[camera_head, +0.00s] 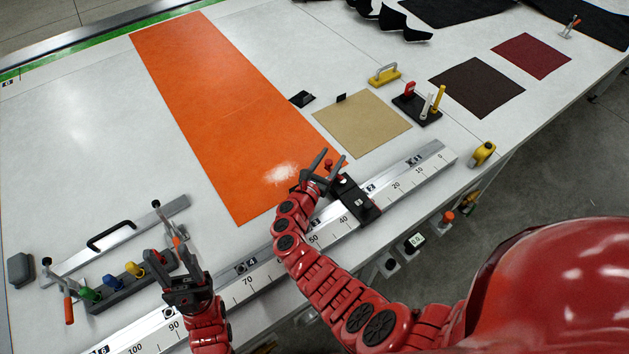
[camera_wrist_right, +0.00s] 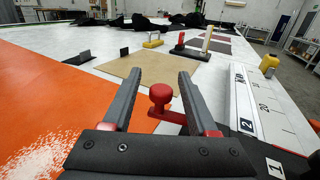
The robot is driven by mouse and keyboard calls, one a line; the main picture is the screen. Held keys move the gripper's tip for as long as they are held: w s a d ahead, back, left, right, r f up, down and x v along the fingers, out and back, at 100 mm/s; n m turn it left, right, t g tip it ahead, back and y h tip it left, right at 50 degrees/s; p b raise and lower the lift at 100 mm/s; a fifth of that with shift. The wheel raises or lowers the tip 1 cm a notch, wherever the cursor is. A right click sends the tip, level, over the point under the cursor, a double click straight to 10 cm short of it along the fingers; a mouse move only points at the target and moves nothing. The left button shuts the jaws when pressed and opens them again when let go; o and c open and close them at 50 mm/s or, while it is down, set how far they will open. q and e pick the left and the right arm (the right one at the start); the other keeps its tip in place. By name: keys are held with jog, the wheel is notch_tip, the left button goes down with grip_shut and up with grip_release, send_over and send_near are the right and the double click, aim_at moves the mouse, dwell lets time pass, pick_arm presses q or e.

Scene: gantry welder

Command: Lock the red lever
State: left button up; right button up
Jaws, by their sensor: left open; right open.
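The red lever with a round knob (camera_head: 328,163) stands at the black clamp block (camera_head: 357,198) on the ruler rail. In the right wrist view the red lever (camera_wrist_right: 160,96) shows between my two fingers, a little toward the right one, with its red arm running right. My right gripper (camera_head: 323,165) is open around the knob; whether a finger touches it, I cannot tell. The fingers also show in the wrist view (camera_wrist_right: 158,95). My left gripper (camera_head: 168,262) is open and empty near the colored-handle rack at the lower left.
The ruler rail (camera_head: 270,262) runs along the table's front edge. An orange sheet (camera_head: 205,100) and a tan sheet (camera_head: 362,123) lie behind it. The rack with colored handles (camera_head: 128,281) is beside my left gripper. A yellow tape measure (camera_head: 483,153) sits at the rail's right end.

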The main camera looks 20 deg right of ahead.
jog(key=b+v, duration=0.3)
jog(key=v, duration=1.2)
jog(key=shift+f, duration=0.1)
jog(key=shift+s+a, duration=0.3)
jog(key=shift+s, duration=0.15)
